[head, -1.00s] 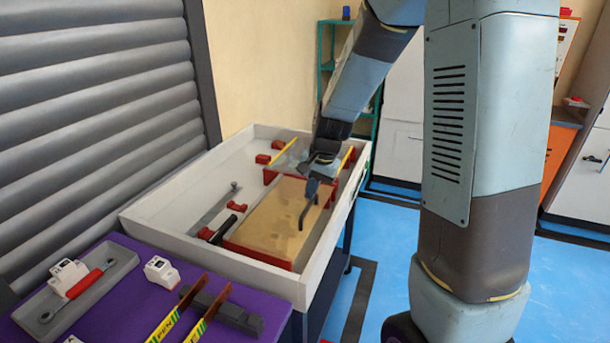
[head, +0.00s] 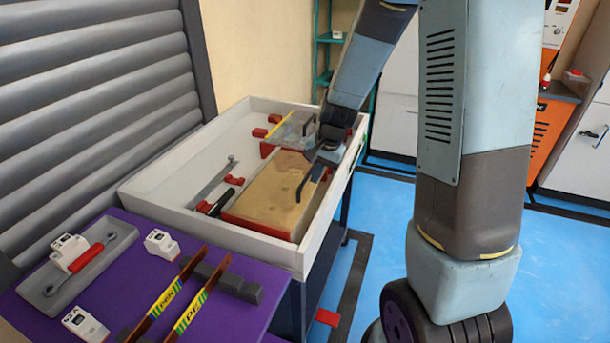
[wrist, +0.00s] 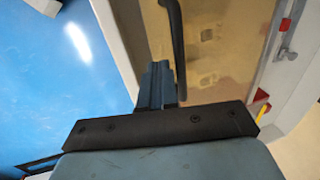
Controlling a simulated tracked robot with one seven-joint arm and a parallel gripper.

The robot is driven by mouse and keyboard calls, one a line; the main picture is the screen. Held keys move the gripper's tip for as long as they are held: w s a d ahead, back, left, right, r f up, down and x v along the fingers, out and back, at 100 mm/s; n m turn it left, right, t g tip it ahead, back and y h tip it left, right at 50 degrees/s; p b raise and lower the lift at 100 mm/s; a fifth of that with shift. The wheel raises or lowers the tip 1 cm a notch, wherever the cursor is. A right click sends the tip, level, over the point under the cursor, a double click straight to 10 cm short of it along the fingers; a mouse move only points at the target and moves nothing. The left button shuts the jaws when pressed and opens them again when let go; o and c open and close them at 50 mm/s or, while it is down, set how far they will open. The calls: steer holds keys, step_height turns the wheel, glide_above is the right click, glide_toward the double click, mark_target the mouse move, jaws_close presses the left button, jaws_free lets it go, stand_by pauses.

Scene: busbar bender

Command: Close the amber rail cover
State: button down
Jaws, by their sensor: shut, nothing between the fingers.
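The amber rail cover (head: 268,190) is a tan, see-through panel lying over a red frame in the pale tray. I cannot tell whether it sits fully down. A dark bent handle (head: 307,178) stands at its right side. In the wrist view the amber panel (wrist: 222,45) fills the upper middle, with the black handle (wrist: 176,35) at its left edge. My gripper (head: 318,160) is shut and empty over the cover's far right corner, close to the handle. In the wrist view its fingers (wrist: 158,78) are just beside the handle; contact is unclear.
The tray wall (head: 315,225) rises on the right. A clear cover (head: 295,127) with a yellow edge lies beyond the amber one. Red clips (head: 234,180) and a dark bar sit left. A purple bench (head: 205,260) with parts stands nearer. Blue floor (head: 395,240) is open to the right.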

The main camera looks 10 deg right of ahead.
steer(key=shift+r, duration=0.1)
steer(key=s+d+r, duration=0.6)
steer(key=d+r, duration=0.1)
steer(key=d, duration=0.2)
steer(key=s+a+r+n+t+h, duration=0.2)
steer(key=s+r+n+t, duration=0.2)
steer(key=s+r, duration=1.3)
steer(key=shift+r+n, duration=0.35)
steer(key=shift+n, duration=0.85)
